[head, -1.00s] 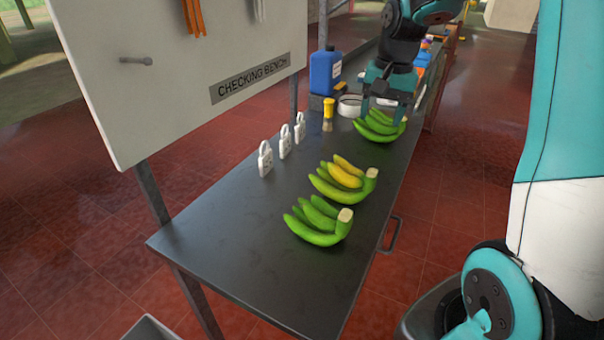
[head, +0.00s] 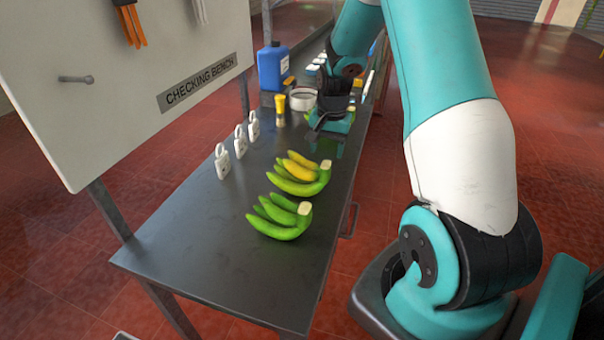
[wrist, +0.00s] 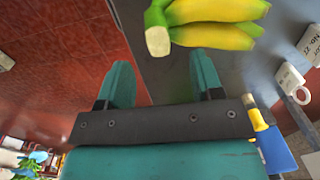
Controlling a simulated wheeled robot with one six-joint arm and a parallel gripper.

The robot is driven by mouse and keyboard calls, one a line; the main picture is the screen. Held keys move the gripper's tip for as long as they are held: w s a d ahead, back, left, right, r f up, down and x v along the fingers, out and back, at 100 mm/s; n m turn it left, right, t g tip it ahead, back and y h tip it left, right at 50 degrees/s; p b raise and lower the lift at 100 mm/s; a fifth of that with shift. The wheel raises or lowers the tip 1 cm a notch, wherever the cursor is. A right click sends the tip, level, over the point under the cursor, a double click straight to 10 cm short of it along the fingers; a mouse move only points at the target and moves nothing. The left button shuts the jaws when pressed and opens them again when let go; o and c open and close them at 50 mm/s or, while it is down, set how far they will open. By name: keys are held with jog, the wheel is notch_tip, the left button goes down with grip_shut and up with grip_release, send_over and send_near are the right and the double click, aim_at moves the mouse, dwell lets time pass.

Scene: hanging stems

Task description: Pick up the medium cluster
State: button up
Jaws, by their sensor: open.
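Two banana clusters show on the bench in the head view. The near one (head: 279,220) is all green; the one behind it (head: 300,172) is green with yellow fingers on top. A third, green in the earlier frame, is now hidden behind my gripper (head: 332,138). I cannot tell from size which cluster is the medium one. In the wrist view my gripper (wrist: 163,78) is open and empty. A yellow-green cluster (wrist: 212,22) lies past its fingertips, its cut stem end facing the fingers, apart from them.
The dark bench (head: 210,255) has a clear near end. A signboard (head: 120,75) rises at the left.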

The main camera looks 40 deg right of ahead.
aim_at(327, 164)
notch_tip(327, 164, down, 5)
jog(key=shift+r+p, duration=0.1)
jog(key=shift+p, duration=0.65)
jog(key=c, duration=1)
grip_shut()
jog(key=shift+d+r, duration=0.1)
